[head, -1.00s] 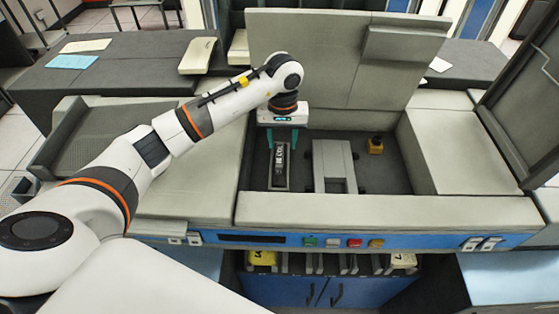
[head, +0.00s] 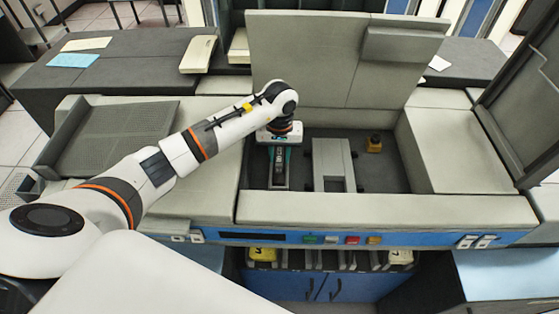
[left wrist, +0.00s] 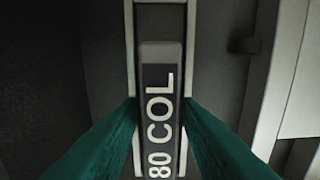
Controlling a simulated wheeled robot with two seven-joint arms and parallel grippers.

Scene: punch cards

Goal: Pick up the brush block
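The brush block (left wrist: 160,95) is a narrow dark block with a pale frame, marked "80 COL" in the left wrist view. It sits upright in a long grey slotted holder (head: 279,186) inside the machine's open bay. My left gripper (head: 280,184) is down over it from above. Its two teal fingers (left wrist: 160,110) flank the block's long sides, close against them, and look shut on it. The fingers hide part of the sides. My right gripper does not show.
A grey raised bracket (head: 331,160) stands right of the holder. A small yellow and black part (head: 374,144) lies farther right on the dark bay floor. The raised lid (head: 310,70) stands behind. The bay's front wall (head: 390,209) is close in front.

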